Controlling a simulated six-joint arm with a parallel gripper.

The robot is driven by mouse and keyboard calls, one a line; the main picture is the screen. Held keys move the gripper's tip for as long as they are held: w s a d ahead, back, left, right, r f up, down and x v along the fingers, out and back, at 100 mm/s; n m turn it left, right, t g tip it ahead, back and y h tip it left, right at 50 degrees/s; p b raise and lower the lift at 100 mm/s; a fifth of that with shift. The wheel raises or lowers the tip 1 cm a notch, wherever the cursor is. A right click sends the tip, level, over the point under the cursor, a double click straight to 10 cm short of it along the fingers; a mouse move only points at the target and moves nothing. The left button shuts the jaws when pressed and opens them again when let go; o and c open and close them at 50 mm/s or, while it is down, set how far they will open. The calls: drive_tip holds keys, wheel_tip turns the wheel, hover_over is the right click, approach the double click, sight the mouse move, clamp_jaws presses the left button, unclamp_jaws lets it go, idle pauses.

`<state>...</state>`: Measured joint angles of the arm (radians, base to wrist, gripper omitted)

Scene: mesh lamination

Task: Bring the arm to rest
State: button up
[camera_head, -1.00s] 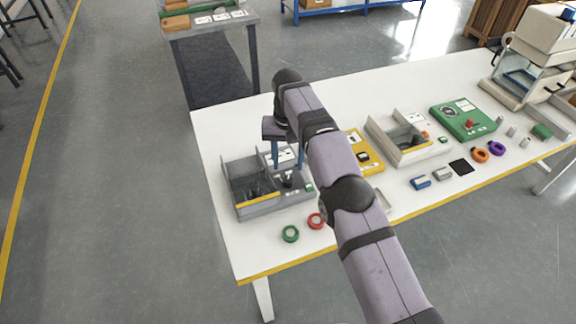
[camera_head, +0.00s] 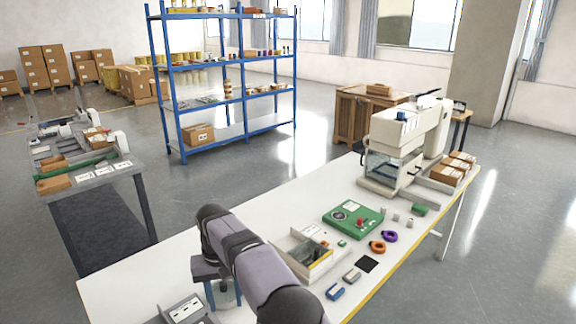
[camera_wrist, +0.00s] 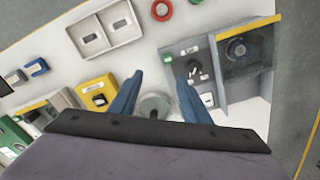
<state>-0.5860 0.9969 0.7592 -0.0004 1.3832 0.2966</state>
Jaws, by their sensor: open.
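My gripper (camera_wrist: 157,92) is open and empty in the wrist view, with its two blue fingers apart. It hangs above the white table (camera_head: 130,295). A round grey metal piece (camera_wrist: 155,105) shows between the fingers, below them, and seems not to be gripped. In the head view my gripper (camera_head: 222,296) is at the lower left, partly hidden by my arm.
The table holds a yellow box (camera_wrist: 97,90), a light grey two-slot tray (camera_wrist: 103,30), a green box with a red button (camera_head: 354,219), an open tray (camera_head: 303,255) and a large white machine (camera_head: 405,140). A blue shelf (camera_head: 225,90) stands behind.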

drive_tip(key=s+d+r+m, duration=0.1)
drive_tip(key=s+d, duration=0.2)
drive_tip(key=d, duration=0.7)
drive_tip(key=s+d+r+m, duration=0.15)
drive_tip(key=s+d, duration=0.25)
drive_tip(key=d, duration=0.6)
drive_tip(key=s+d+f, duration=0.2)
drive_tip(key=s+d, duration=0.4)
drive_tip(key=s, duration=0.3)
drive_tip(key=s+d+f, duration=0.2)
drive_tip(key=s+d, duration=0.3)
drive_tip(key=s, duration=0.4)
drive_tip(key=shift+s+d+m, duration=0.4)
drive_tip(key=shift+m, duration=0.05)
